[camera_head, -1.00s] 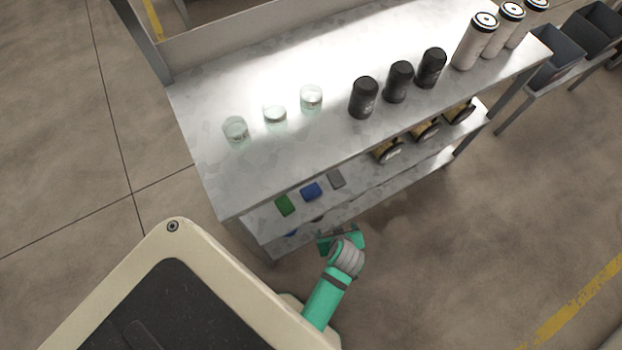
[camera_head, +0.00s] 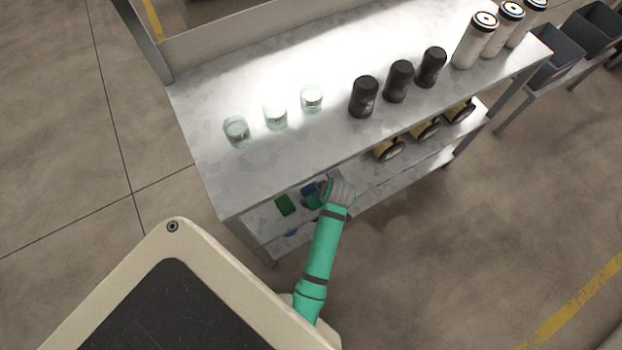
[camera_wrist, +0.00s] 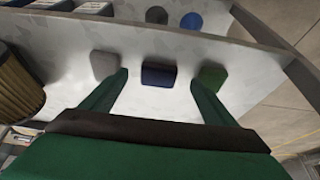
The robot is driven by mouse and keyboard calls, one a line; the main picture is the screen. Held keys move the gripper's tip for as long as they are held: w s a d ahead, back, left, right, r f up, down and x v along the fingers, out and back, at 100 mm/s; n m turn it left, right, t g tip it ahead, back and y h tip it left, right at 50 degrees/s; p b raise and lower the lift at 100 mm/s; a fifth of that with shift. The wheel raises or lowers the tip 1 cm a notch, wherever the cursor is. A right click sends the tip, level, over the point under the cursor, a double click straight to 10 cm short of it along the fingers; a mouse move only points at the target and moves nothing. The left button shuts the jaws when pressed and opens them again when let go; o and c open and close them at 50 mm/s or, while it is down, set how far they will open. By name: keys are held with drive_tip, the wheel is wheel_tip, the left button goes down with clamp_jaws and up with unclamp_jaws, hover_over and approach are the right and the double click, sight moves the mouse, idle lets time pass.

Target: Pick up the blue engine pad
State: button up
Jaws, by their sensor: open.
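The blue engine pad (camera_wrist: 158,75) lies on the middle shelf of the metal rack, between a grey pad (camera_wrist: 104,65) and a green pad (camera_wrist: 212,76). In the wrist view my gripper (camera_wrist: 158,84) is open, its two green fingers pointing toward the shelf, with the blue pad ahead between the fingertips. I cannot tell whether the fingers are level with the pad. In the head view the blue pad (camera_head: 308,189) is partly hidden by my gripper, and the green pad (camera_head: 285,204) shows to its left. The grey pad is hidden there.
The rack's top (camera_head: 240,185) overhangs the shelf and carries glass jars (camera_head: 275,116), black containers (camera_head: 398,82) and white canisters (camera_head: 474,42). Yellowish filters (camera_head: 388,149) sit on the shelf to the right. A lower shelf holds more items, including a blue round one (camera_wrist: 191,21).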

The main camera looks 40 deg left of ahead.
sight(311, 189)
drive_tip(key=shift+w+a, duration=0.25)
drive_tip(key=shift+a, duration=0.25)
drive_tip(key=shift+w+a, duration=0.2)
drive_tip(key=shift+a, duration=0.3)
drive_tip(key=shift+x, duration=2.55)
drive_tip(key=c, duration=1.2)
drive_tip(key=shift+r, duration=0.1)
drive_tip(key=shift+r, duration=0.5)
wheel_tip(311, 189, up, 2)
drive_tip(key=shift+r, duration=0.1)
drive_tip(key=s+d, duration=0.3)
drive_tip(key=d, duration=0.5)
drive_tip(key=s+d, duration=0.3)
drive_tip(key=d, duration=0.5)
drive_tip(key=shift+s+d, duration=0.35)
drive_tip(key=shift+s, duration=0.05)
